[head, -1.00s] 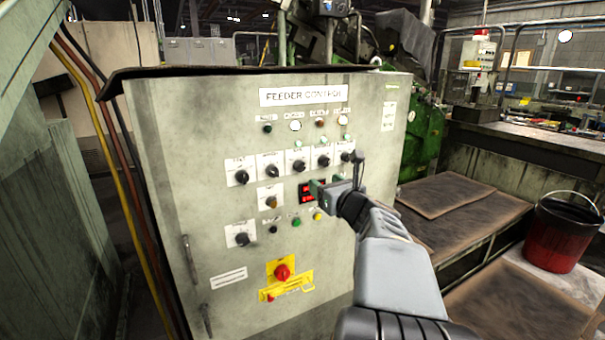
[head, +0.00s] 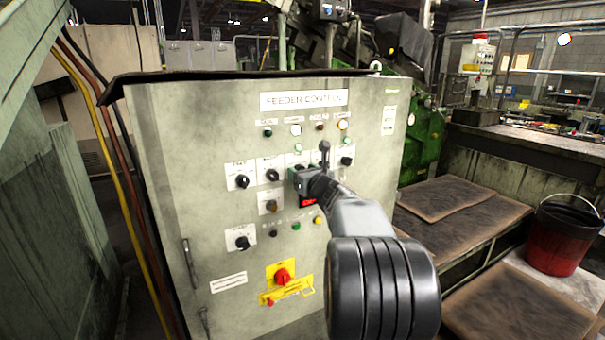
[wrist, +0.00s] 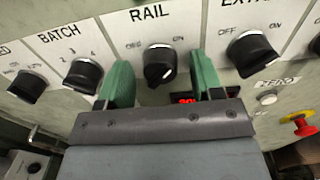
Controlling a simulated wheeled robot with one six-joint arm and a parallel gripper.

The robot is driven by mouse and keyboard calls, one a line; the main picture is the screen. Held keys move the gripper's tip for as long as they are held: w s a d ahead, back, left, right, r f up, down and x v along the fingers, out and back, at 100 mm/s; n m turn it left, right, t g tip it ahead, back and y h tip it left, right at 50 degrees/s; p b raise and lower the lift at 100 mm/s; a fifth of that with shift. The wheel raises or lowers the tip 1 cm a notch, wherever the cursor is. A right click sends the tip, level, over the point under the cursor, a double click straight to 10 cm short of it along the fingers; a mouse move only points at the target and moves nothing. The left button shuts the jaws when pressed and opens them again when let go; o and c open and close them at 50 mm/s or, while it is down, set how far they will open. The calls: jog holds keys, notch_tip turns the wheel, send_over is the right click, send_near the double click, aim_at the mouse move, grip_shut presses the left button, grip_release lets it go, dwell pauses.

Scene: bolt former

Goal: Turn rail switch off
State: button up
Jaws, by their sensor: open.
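The rail switch (wrist: 159,66) is a black rotary knob under the label RAIL, with OFF at its left and ON at its right. I cannot clearly tell which way its pointer is set. My gripper (wrist: 160,80) is open, with one green finger on each side of the knob in the wrist view. I cannot tell whether the fingers touch it. In the head view, my gripper (head: 300,176) is at the middle of the upper knob row on the feeder control cabinet (head: 180,150) and hides the rail switch.
The batch knob (wrist: 83,76) is close on the left and another OFF/ON knob (wrist: 254,52) is close on the right. A red display (wrist: 184,98) sits below. A red and yellow main switch (head: 283,276) is lower on the cabinet. A red bucket (head: 560,240) stands far right.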

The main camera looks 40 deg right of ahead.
jog(key=c, duration=0.9)
jog(key=shift+n+b, duration=8.9)
jog(key=shift+b, duration=0.05)
